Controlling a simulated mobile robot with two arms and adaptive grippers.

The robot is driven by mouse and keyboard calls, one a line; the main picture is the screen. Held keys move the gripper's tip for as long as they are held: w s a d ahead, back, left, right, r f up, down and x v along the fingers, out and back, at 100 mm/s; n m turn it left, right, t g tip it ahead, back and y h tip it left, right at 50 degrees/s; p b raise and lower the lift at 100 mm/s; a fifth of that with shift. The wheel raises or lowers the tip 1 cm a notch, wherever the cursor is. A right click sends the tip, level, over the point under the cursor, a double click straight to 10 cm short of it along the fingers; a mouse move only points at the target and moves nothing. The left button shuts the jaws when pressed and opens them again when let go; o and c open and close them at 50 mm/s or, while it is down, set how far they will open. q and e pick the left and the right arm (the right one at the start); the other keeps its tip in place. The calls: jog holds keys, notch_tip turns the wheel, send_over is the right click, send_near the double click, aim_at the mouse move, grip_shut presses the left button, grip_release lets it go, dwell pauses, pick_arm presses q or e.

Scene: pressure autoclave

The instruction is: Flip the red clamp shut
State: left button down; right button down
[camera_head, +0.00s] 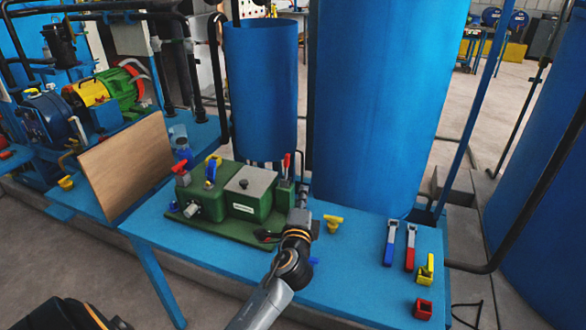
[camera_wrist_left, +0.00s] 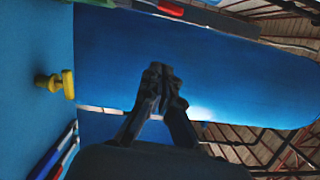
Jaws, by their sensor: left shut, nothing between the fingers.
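An upright red handle (camera_head: 286,161) stands at the right end of the green unit (camera_head: 243,195), just beyond my left gripper. Another red handle (camera_head: 181,168) is at the unit's left end. A clamp with a red handle (camera_head: 410,247) lies on the blue table beside a blue-handled one. I cannot tell which is the clamp meant. My left gripper (camera_head: 303,191) is shut and empty, beside the unit's right end. Its closed fingertips show in the left wrist view (camera_wrist_left: 160,72), with a red part (camera_wrist_left: 170,7) at the top edge. My right gripper is not in view.
A tall blue tank (camera_head: 385,100) and a smaller blue cylinder (camera_head: 262,90) stand behind. A yellow knob (camera_head: 333,220) sits right of my gripper. The blue-handled clamp (camera_head: 390,243) and a yellow piece (camera_head: 425,270) are at right. A brown board (camera_head: 127,165) stands left.

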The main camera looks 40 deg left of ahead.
aim_at(286, 167)
pick_arm(q)
jog(key=w+a+p, duration=0.1)
jog(key=w+a, duration=0.7)
jog(key=shift+a+r+p, duration=0.25)
jog(key=shift+p, duration=0.1)
